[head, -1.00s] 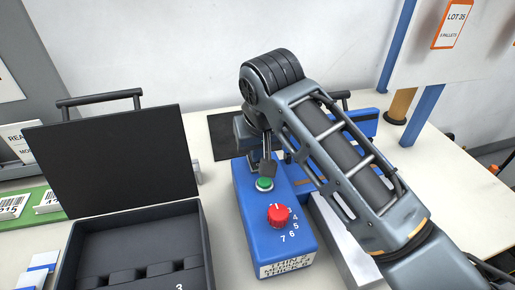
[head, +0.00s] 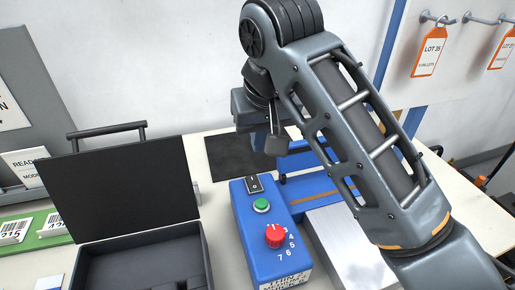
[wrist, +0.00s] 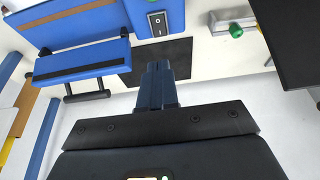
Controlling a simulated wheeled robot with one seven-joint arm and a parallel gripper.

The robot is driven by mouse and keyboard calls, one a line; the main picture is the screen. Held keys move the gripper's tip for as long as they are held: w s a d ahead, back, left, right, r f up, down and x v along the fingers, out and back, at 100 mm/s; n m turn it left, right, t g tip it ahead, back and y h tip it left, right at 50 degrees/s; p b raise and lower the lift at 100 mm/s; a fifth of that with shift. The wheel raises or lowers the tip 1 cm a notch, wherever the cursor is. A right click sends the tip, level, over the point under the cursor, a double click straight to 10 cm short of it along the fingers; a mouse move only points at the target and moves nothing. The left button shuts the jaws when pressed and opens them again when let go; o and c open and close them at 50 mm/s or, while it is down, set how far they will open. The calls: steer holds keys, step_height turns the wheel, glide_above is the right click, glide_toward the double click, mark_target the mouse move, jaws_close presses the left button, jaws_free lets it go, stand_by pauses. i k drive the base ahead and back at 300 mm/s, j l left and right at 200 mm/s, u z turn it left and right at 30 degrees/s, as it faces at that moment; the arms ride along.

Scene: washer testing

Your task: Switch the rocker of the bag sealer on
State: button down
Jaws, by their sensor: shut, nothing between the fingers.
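The bag sealer's blue control box (head: 254,232) stands on the table in the middle of the head view. Its black rocker (head: 254,184) with white marks is at the far end; it also shows in the wrist view (wrist: 158,22). I cannot tell which side of the rocker is pressed. A green button (head: 261,205) and a red knob (head: 275,236) sit nearer on the same face. My gripper (head: 277,147) is shut and empty, raised above the table and apart from the rocker. In the wrist view its fingertips (wrist: 157,66) point toward the rocker.
An open black case (head: 123,198) stands left of the box. The sealer's blue arm (head: 312,160) and a metal plate (head: 347,246) lie to the right. A black mat (head: 225,160) lies behind. Orange lot tags (head: 430,51) hang at upper right.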

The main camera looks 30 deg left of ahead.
mark_target(253, 185)
steer(key=k+j+z, duration=0.15)
steer(key=j, duration=0.2)
steer(key=j+z, duration=0.15)
steer(key=j, duration=0.15)
steer(key=k+j+z, duration=0.15)
steer(key=j, duration=0.15)
steer(key=k+j+z, duration=0.15)
steer(key=j, duration=0.15)
